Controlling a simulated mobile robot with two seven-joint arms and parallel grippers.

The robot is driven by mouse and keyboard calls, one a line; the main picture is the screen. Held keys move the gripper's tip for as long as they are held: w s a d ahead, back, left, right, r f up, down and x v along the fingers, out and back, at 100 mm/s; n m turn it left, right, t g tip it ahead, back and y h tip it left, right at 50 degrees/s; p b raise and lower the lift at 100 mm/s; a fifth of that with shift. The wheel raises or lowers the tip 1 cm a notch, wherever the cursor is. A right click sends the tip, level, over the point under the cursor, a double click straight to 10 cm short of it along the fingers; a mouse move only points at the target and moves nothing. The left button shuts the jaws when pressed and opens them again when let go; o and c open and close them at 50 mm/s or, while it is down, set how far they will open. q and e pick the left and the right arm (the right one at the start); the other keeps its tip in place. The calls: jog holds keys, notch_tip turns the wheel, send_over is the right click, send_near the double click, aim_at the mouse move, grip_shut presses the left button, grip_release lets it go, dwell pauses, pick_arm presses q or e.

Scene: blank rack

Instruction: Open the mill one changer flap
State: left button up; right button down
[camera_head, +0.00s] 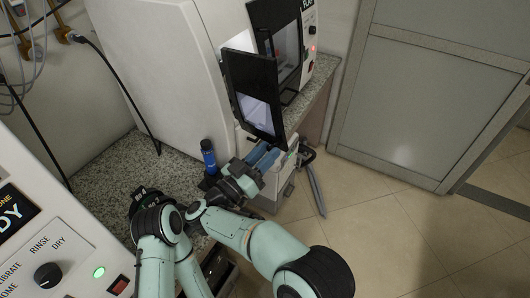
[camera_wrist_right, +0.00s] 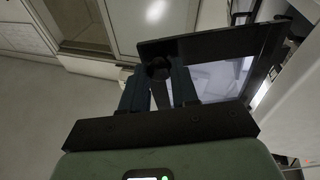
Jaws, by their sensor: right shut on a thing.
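The black-framed changer flap (camera_head: 263,128) with a pale window stands swung out from the front of the white mill (camera_head: 180,60). Its lower edge is by my right gripper (camera_head: 270,154). In the right wrist view the flap (camera_wrist_right: 240,43) lies across the top, and a round black knob (camera_wrist_right: 158,68) on it sits between the two fingers of my right gripper (camera_wrist_right: 160,82). The gripper is shut on this knob. In the head view the fingers hide the knob. My left gripper does not show.
A second black-framed opening (camera_head: 288,50) is behind the flap. The tiled floor (camera_head: 400,235) at right is clear.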

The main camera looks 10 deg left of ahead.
aim_at(262, 84)
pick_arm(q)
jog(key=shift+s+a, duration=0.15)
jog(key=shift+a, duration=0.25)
pick_arm(e)
jog(key=shift+s+a+h, duration=0.2)
jog(key=shift+a+h, duration=0.05)
jog(key=shift+h, duration=0.05)
jog(key=shift+g, duration=0.3)
jog(key=c, duration=0.9)
grip_release()
jog(key=shift+o, duration=0.2)
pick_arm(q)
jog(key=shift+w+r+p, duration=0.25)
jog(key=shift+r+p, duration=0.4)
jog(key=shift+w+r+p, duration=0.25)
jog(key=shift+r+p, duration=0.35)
pick_arm(e)
notch_tip(262, 84, up, 20)
